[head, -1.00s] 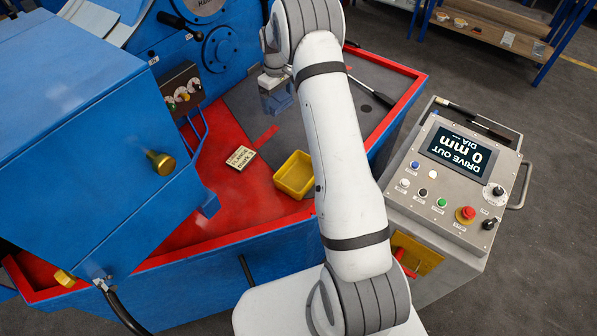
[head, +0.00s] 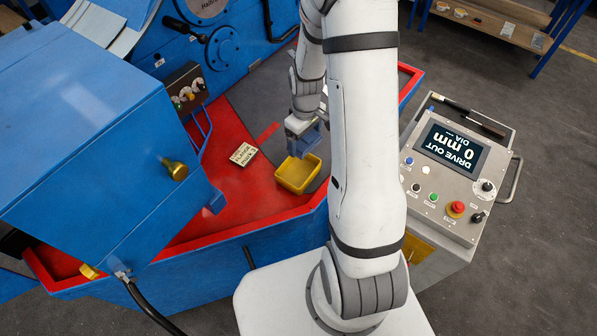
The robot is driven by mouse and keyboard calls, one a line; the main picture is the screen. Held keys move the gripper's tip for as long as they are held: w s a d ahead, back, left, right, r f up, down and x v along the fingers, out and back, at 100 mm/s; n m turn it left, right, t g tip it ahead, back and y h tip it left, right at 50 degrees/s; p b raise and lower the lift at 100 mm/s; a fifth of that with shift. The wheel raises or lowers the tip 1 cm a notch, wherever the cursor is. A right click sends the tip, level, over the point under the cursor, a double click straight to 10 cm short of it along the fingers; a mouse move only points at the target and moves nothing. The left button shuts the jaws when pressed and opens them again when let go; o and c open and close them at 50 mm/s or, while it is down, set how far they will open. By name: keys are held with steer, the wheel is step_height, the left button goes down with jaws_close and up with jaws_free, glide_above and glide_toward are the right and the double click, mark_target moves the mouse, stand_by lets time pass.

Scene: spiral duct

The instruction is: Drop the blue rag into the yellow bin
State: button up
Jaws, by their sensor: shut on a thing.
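The yellow bin (head: 292,184) is a small open box on the red and grey bed of the blue machine, near its front edge. My gripper (head: 303,140) is shut on the blue rag (head: 304,147). The visible inside of the bin looks empty. My arm hides the area right of the bin.
A cream sign block (head: 243,154) lies left of the bin. A blue machine housing (head: 90,130) with a brass knob (head: 175,169) stands at the left. A grey control console (head: 447,170) is at the right. The red bed's raised rim (head: 262,222) runs in front of the bin.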

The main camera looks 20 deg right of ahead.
step_height(320, 180, down, 5)
steer(key=b, duration=0.3)
steer(key=shift+f, duration=0.2)
steer(key=o, duration=0.8)
step_height(320, 180, up, 7)
steer(key=shift+r+b, duration=0.1)
steer(key=shift+b, duration=0.55)
steer(key=shift+r, duration=0.35)
